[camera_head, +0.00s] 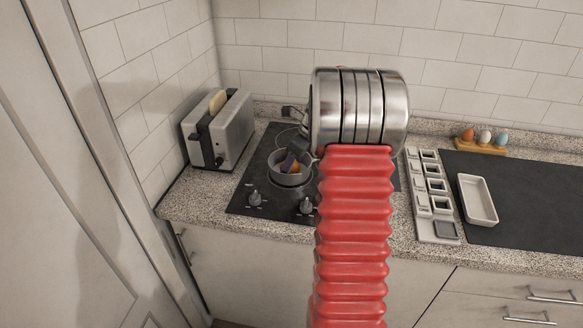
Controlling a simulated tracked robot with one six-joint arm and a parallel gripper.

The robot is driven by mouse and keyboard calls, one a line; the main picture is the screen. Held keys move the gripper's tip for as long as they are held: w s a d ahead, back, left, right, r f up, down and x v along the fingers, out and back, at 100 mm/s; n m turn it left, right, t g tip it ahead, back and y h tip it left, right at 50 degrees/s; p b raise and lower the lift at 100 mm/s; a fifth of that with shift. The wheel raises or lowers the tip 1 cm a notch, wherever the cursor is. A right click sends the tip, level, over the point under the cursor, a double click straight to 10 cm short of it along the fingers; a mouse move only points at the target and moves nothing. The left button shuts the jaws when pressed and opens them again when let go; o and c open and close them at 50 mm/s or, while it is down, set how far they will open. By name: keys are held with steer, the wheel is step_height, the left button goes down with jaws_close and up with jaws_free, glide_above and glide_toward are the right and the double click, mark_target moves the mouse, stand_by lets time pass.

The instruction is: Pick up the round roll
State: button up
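My arm, with its red ribbed sleeve and metal joint, fills the middle of the head view. My gripper (296,148) shows only in part as a dark shape left of the metal joint, over the stove. I cannot tell whether it is open or shut. Below it, a small grey pot (291,178) sits on the stove, with something orange and purple (289,163) at its opening; its shape is too small to tell. I cannot make out a clear round roll. Part of the stove is hidden behind my arm.
A silver toaster (225,130) with a bread slice (217,101) stands left of the black stove (262,160). Right of my arm are a grey compartment rack (424,215), a white tray (478,199) on a dark mat (535,190), and coloured eggs (485,137) on a wooden holder (481,147).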

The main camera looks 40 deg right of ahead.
stand_by(0.4)
steer(key=c, duration=0.8)
steer(key=shift+o, duration=0.2)
step_height(320, 180, up, 10)
steer(key=shift+r, duration=0.1)
stand_by(0.5)
